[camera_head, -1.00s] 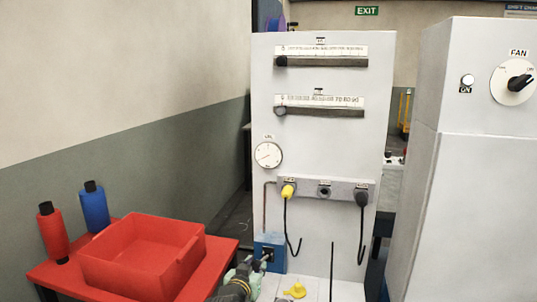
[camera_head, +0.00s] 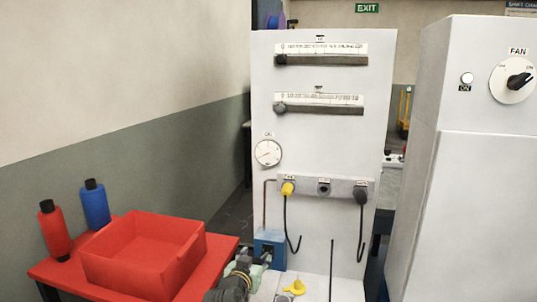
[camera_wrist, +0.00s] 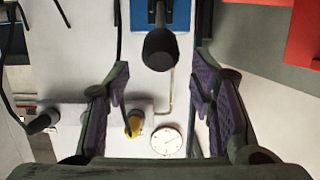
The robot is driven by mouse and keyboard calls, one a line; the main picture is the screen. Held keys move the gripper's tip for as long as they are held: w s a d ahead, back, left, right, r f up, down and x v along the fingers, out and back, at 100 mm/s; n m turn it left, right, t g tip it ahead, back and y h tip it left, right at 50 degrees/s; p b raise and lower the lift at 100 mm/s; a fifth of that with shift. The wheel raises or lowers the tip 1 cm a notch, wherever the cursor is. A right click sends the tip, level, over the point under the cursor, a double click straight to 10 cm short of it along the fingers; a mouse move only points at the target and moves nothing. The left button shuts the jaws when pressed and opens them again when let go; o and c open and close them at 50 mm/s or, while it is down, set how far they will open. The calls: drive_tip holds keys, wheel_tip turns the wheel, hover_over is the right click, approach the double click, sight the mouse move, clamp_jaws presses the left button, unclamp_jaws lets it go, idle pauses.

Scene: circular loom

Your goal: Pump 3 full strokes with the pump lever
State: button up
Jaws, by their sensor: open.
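The pump lever is a dark knob (camera_wrist: 160,48) on a blue block (camera_wrist: 172,14) in the wrist view, seen end-on. In the head view the blue block (camera_head: 270,240) sits low on the left of the white panel, with the lever partly hidden by my gripper. My gripper (camera_head: 256,262) is just in front of the block. In the wrist view my gripper (camera_wrist: 160,80) is open, one purple-padded finger on each side. The knob lies between the finger lines, near or just beyond the tips, and I see no finger touching it.
A gauge (camera_head: 268,152), a yellow plug (camera_head: 288,189) and hanging black hoses are above and right of the block. A yellow part (camera_head: 294,287) lies on the white ledge. A red tray (camera_head: 140,255) and bottles stand on the left table. A white cabinet (camera_head: 480,200) is at right.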

drive_tip(key=v, duration=0.8)
